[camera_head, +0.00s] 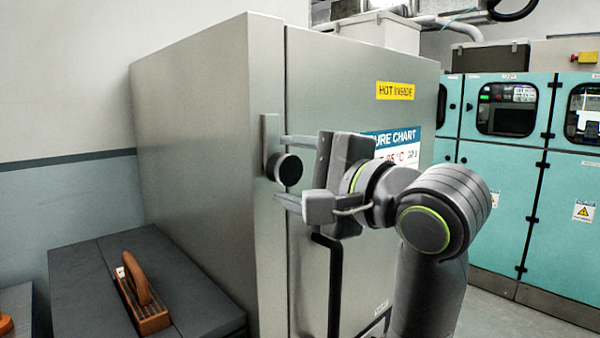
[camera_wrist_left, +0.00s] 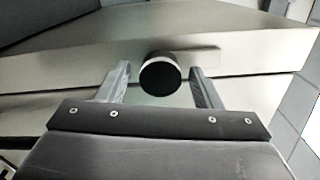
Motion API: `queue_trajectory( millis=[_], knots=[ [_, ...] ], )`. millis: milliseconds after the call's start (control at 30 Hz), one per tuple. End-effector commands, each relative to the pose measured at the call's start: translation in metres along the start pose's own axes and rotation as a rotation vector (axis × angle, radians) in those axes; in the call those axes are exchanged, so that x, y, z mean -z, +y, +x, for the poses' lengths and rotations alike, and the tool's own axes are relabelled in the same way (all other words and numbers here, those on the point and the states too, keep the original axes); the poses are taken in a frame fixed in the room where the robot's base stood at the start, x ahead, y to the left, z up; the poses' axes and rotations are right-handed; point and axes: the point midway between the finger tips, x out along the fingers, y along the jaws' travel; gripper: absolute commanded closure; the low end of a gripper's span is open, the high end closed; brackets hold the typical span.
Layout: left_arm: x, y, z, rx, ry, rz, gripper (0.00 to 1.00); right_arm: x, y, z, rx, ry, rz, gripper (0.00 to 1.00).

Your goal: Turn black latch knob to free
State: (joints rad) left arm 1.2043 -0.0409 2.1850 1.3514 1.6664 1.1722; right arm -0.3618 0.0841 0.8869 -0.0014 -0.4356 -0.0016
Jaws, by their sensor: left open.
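The black latch knob (camera_head: 288,170) is round and sits on a metal plate (camera_head: 269,132) at the door edge of a grey metal cabinet. My left gripper (camera_head: 281,169) is open, with one finger above the knob and one below it. In the left wrist view the knob (camera_wrist_left: 160,76) lies between the two fingertips (camera_wrist_left: 160,68), with a visible gap on each side. Whether the fingers reach as deep as the knob's face is hard to tell. My right gripper is not in view.
The cabinet door (camera_head: 340,85) bears a yellow "HOT INSIDE" label (camera_head: 395,91) and a black bar handle (camera_head: 334,285) below my gripper. A dark bench (camera_head: 75,285) with a wooden-handled tool (camera_head: 143,295) stands at left. Teal machines (camera_head: 520,190) stand at right.

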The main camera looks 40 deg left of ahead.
Motion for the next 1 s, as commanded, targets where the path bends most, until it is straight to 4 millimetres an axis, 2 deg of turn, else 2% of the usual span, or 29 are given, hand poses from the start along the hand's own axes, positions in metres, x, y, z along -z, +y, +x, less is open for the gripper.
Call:
queue_trajectory(
  millis=[200,367,533,833,1000],
  knots=[
    [0.001,0.0,-0.002,0.0,0.001,0.001,0.41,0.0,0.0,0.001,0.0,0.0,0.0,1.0],
    [0.002,0.002,-0.013,-0.002,0.004,0.002,0.41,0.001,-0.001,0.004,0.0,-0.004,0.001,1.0],
    [0.002,0.002,-0.037,-0.001,0.007,0.002,0.41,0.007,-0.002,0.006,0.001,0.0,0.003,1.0],
    [0.001,0.002,-0.089,0.002,0.006,0.003,0.41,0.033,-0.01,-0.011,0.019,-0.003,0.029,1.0],
    [0.001,0.002,-0.099,0.0,0.001,0.0,0.41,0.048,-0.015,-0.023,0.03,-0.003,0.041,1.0]
  ],
)
